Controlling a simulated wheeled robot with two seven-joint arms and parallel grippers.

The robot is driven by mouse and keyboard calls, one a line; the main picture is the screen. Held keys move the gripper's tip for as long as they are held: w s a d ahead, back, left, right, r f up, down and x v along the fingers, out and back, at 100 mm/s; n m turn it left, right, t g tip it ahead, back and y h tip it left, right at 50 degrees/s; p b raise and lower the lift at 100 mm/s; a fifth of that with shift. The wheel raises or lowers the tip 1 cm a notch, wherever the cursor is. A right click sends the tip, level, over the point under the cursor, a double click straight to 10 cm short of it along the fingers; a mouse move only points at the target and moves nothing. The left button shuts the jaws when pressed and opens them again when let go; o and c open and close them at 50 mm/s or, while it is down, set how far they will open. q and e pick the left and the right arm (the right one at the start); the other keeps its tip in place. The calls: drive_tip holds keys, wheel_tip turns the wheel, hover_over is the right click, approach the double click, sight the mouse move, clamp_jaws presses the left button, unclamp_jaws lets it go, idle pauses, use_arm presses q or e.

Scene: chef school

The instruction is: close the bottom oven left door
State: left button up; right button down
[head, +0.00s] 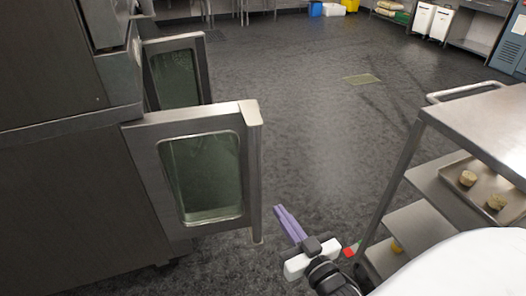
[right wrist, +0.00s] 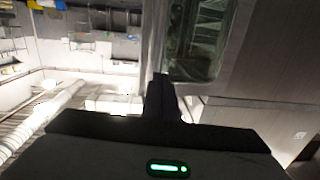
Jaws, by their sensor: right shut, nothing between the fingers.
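The near oven door (head: 205,178) stands open, swung out from the oven at left, with a glass window in a steel frame and a vertical handle along its outer edge. A second open door (head: 176,76) stands behind it. I cannot tell for sure which is the bottom left door. My right gripper (head: 279,209), with purple fingers, is shut and empty, just right of the near door's handle edge and apart from it. In the right wrist view, the dark fingers (right wrist: 160,78) point up beside a glazed door (right wrist: 237,55). My left gripper is out of view.
The oven body (head: 60,190) fills the left side. A steel trolley (head: 490,125) stands close on the right, with a tray of food (head: 483,190) on a lower shelf. Open dark floor (head: 320,110) lies between them. Cabinets and bins line the back.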

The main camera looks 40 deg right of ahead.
drive_tip(key=r, duration=0.1)
approach(258, 168)
drive_tip(key=w, duration=0.4)
drive_tip(key=w+d, duration=0.1)
drive_tip(key=w, duration=0.1)
drive_tip(key=shift+w+f, duration=0.15)
drive_tip(key=shift+w, duration=0.05)
drive_tip(key=shift+b, duration=0.3)
